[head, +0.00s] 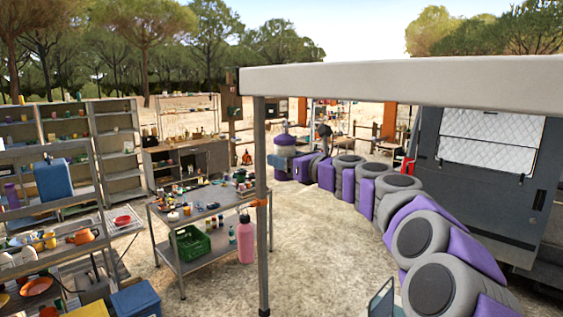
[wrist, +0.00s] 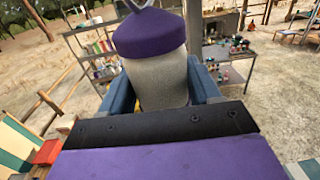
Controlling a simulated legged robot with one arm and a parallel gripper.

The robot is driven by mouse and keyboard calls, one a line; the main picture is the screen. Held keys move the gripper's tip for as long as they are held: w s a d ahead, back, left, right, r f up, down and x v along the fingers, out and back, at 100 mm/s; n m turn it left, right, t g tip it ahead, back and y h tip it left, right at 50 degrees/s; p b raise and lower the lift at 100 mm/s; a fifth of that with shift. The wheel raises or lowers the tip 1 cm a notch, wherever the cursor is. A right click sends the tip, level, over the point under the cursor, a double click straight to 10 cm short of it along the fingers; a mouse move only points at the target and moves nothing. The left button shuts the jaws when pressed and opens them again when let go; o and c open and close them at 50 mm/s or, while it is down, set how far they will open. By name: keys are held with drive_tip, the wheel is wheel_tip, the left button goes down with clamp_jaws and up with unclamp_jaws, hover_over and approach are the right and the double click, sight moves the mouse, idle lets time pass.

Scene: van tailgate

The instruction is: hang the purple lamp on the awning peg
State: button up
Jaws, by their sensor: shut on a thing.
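The purple lamp (wrist: 150,36) is in the wrist view, with a purple cap over a pale grey body. A bit of metal, perhaps its hanger, shows above the cap at the top edge. My gripper (wrist: 161,88) is shut on the lamp's body, with one blue finger on each side. The lamp's lower end is hidden behind my wrist. In the head view my arm reaches away past the awning post, and I cannot clearly tell gripper and lamp apart at its far end. I cannot make out the awning peg in either view.
The white awning bar (head: 400,82) crosses the head view, carried by a grey post (head: 263,250) with an orange band. A metal table (head: 180,222) with small items stands left of the post. Shelves line the left, and the grey van (head: 490,185) is right. Open sandy ground lies between.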

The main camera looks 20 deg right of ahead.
drive_tip(key=shift+w+d, duration=0.25)
drive_tip(key=shift+d, duration=0.5)
drive_tip(key=shift+w+d+f+b, duration=0.1)
drive_tip(key=shift+d+f+b, duration=0.2)
drive_tip(key=shift+b, duration=0.4)
drive_tip(key=shift+d+r+p, duration=0.1)
drive_tip(key=shift+r+p, duration=0.05)
drive_tip(key=shift+p, duration=0.3)
drive_tip(key=shift+w+d+f+p, duration=0.2)
drive_tip(key=shift+d+f+p, duration=0.15)
drive_tip(key=shift+p, duration=0.25)
drive_tip(key=o, duration=1.3)
drive_tip(key=shift+c, duration=0.2)
